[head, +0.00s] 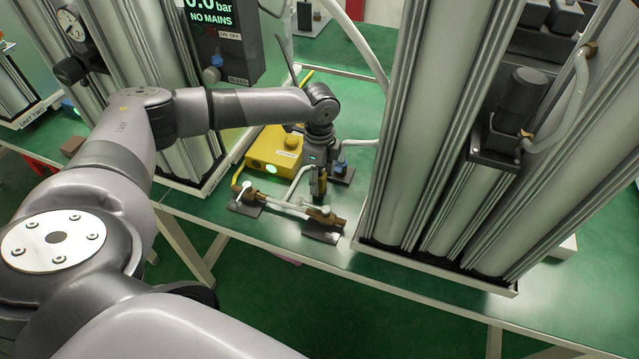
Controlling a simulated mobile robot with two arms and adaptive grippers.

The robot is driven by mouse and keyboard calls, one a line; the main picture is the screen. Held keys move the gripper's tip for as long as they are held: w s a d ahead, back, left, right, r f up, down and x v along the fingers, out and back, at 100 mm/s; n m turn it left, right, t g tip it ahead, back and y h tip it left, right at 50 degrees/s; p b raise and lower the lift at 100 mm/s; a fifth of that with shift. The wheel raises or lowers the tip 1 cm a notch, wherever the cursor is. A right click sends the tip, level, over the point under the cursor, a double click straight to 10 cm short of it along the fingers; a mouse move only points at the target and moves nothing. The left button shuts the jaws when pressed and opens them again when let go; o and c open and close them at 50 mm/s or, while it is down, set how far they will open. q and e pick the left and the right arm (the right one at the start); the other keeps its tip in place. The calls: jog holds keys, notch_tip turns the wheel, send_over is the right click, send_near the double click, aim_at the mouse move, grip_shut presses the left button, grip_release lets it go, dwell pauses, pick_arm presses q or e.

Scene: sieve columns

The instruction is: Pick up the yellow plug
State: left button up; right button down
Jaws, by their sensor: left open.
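My left gripper (318,188) points down over the green bench, just right of a yellow box, and is open. A small dark-yellow piece shows at its fingertips; I cannot tell whether it is the yellow plug or part of the fingers. The yellow box (262,160) has a lit green lamp on its front and a round yellow knob (292,141) on top. No other piece is clearly a yellow plug. My right gripper is not in view.
Pipe fittings with brass ends (324,215) and white hoses lie on the bench (290,238) below the gripper. Tall metal columns (430,130) stand close on the right, more on the left. A dark gauge box (222,40) hangs above. The bench's front edge is near.

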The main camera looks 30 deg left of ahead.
pick_arm(q)
jog(key=shift+f, duration=0.1)
grip_shut()
dwell(0.6)
